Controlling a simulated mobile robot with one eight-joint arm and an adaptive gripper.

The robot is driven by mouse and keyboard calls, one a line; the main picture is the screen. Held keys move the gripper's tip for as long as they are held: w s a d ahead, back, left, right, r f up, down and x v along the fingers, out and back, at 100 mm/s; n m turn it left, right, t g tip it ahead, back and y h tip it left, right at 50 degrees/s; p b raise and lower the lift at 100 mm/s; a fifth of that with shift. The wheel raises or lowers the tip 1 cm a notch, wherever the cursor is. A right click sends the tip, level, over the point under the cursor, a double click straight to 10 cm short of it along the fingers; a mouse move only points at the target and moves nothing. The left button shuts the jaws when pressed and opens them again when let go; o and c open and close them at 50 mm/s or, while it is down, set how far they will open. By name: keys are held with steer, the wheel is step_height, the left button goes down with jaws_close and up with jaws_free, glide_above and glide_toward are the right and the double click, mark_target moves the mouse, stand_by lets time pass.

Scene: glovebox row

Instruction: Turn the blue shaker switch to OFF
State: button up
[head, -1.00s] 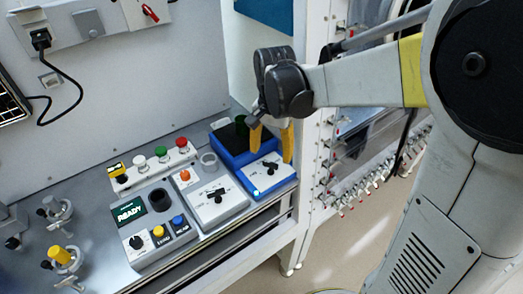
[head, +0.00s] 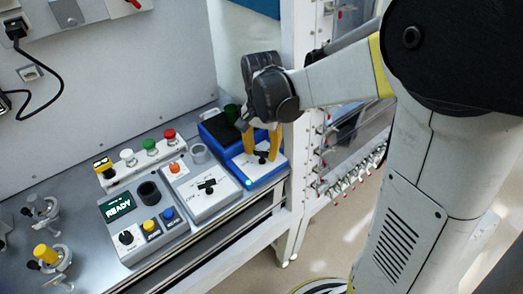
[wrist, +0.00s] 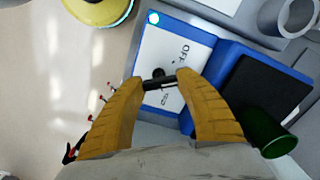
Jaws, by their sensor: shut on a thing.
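The blue shaker (head: 240,180) stands at the right end of the bench, with a white front panel and a black platform behind it. Its black switch (wrist: 159,82) is a bar knob on that panel. My gripper (wrist: 157,79) is over the panel with its yellow fingers on either side of the knob, shut on it. In the head view my gripper (head: 262,152) reaches down to the panel from above. OFF lettering shows on the panel in the wrist view, with a second, partly hidden label on the other side of the knob. A cyan light (wrist: 153,18) glows at the panel's corner.
A grey unit with a black switch (head: 207,186) stands left of the shaker, beside a unit with a READY display (head: 118,207). A green cup (wrist: 274,138) stands by the shaker's platform. Red, green and white buttons line the strip (head: 145,162) behind.

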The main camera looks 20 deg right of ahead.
mark_target(261, 152)
steer(key=shift+n+p, duration=0.65)
steer(key=shift+n, duration=2.25)
steer(key=o, duration=1.2)
step_height(261, 152, up, 12)
